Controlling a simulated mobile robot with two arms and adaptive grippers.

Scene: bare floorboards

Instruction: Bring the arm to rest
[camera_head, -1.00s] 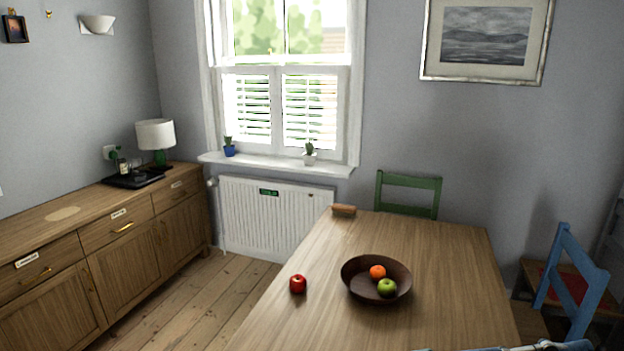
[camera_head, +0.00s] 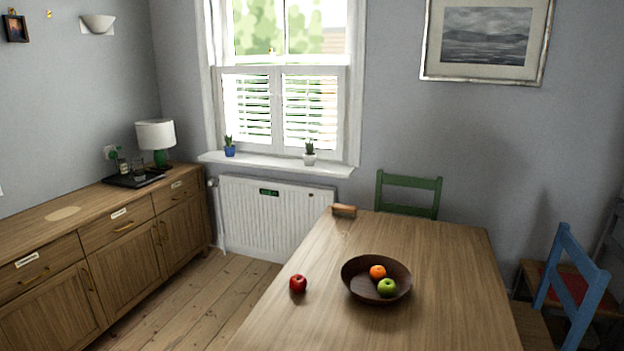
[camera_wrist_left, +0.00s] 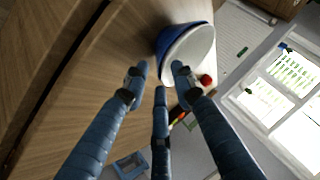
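My left gripper (camera_wrist_left: 160,80) shows in the left wrist view with its blue-grey fingers spread apart, so it is open. The fingertips point toward a bowl (camera_wrist_left: 203,44) with a blue outside and a pale inside. One fingertip overlaps the bowl in the picture; I cannot tell whether they touch. No thing is clearly gripped between the fingers. Neither gripper shows in the head view, and my right gripper is not in view.
The wooden table (camera_head: 440,300) bears a brown bowl (camera_head: 350,284) with an orange (camera_head: 377,272) and a green apple (camera_head: 387,288). A red apple (camera_head: 298,284) lies beside it. A sideboard (camera_head: 110,240) stands left, a blue chair (camera_head: 575,285) right.

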